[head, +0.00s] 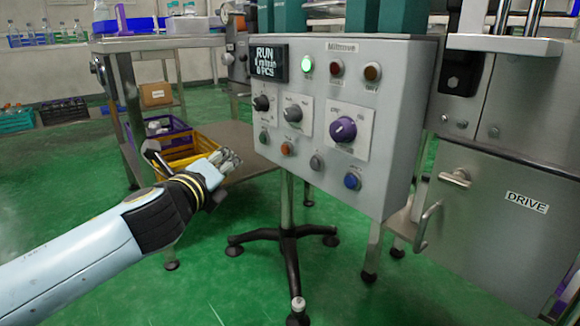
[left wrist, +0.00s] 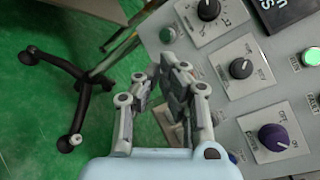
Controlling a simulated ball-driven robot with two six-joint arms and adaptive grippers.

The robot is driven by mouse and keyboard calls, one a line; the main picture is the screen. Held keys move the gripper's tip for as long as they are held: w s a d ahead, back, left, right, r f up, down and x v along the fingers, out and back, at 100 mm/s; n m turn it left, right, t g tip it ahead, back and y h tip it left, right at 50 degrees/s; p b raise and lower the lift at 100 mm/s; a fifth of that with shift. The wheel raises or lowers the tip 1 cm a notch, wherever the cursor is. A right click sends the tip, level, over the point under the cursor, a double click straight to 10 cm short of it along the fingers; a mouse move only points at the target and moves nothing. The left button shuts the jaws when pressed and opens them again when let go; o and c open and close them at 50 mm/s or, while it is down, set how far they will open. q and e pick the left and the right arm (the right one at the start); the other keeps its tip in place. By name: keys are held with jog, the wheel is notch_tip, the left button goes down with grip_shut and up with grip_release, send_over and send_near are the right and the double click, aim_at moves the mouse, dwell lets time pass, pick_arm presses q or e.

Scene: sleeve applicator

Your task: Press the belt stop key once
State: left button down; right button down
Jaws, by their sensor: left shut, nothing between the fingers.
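The grey control panel (head: 345,85) stands on a black-footed stand. Its bottom row holds a dull green key (head: 263,137), an orange key (head: 287,149), a grey key (head: 316,162) and a blue key (head: 352,181). Their labels are too small to read, so I cannot tell which is the belt stop key. My left gripper (head: 232,158) is shut and empty, left of the bottom row and apart from it in the head view. In the left wrist view, the gripper (left wrist: 163,72) covers part of the row; the green key (left wrist: 167,34) shows beyond it. My right gripper is not in view.
The display (head: 268,63) reads RUN, and a green lamp (head: 307,64) is lit beside it. Selector knobs and a purple knob (head: 343,129) sit above the keys. A steel DRIVE cabinet (head: 490,220) stands right. A yellow crate (head: 180,157) lies behind my arm.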

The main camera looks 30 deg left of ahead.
aim_at(285, 150)
pick_arm(q)
jog(key=shift+w+d, duration=0.1)
dwell(0.3)
jog(key=w+d, duration=0.3)
jog(key=w, duration=0.5)
jog(key=shift+p, duration=0.45)
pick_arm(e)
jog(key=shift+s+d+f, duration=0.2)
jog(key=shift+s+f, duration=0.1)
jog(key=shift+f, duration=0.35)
pick_arm(q)
jog(key=shift+d, duration=0.1)
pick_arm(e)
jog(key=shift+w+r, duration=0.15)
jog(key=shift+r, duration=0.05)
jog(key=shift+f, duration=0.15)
